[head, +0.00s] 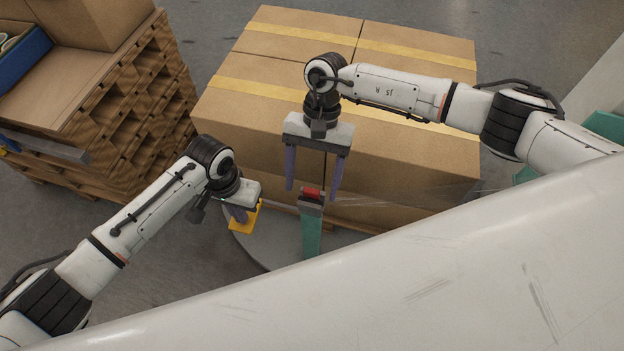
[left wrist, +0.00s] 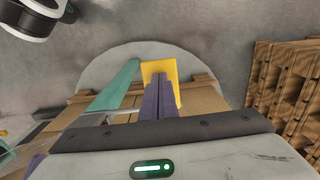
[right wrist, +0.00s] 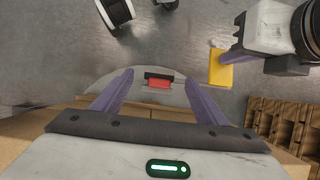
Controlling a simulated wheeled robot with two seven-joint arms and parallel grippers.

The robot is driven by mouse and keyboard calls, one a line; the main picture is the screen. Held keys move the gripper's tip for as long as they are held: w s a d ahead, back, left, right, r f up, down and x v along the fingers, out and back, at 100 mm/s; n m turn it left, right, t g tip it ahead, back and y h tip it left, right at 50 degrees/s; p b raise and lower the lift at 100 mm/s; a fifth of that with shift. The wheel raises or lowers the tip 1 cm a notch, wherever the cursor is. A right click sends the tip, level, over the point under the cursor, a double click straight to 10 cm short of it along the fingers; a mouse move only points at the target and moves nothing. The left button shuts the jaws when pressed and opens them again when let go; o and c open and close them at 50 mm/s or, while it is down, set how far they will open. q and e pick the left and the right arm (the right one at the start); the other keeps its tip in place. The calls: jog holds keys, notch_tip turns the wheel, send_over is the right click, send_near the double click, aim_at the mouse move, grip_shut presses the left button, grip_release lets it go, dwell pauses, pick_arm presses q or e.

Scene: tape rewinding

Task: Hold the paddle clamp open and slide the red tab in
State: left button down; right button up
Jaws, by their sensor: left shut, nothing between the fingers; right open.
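The red tab (head: 311,192) sits at the top of a grey clamp head (head: 311,208) on a teal post (head: 315,238). In the right wrist view the red tab (right wrist: 158,84) lies just below a dark bar. I cannot tell whether the clamp is open. My right gripper (head: 312,188) is open, its purple fingers on either side of the tab, with gaps. The yellow paddle (head: 253,216) is left of the post. My left gripper (head: 238,217) is shut and empty, its fingertips over the paddle (left wrist: 172,72); contact is unclear.
Taped cardboard boxes (head: 270,110) stand behind the post. A round grey base plate (left wrist: 108,65) lies around the post's foot. Clear film stretches right from the clamp. Stacked wooden pallets (head: 130,125) stand at the left. A large white surface (head: 420,270) fills the front right.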

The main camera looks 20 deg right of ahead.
pick_arm(q)
notch_tip(320, 180, up, 6)
jog(key=p, duration=0.6)
jog(key=shift+f, duration=0.1)
pick_arm(e)
notch_tip(320, 180, up, 7)
jog(key=shift+f, duration=0.15)
pick_arm(q)
jog(key=shift+f, duration=0.1)
pick_arm(e)
jog(key=shift+f, duration=0.1)
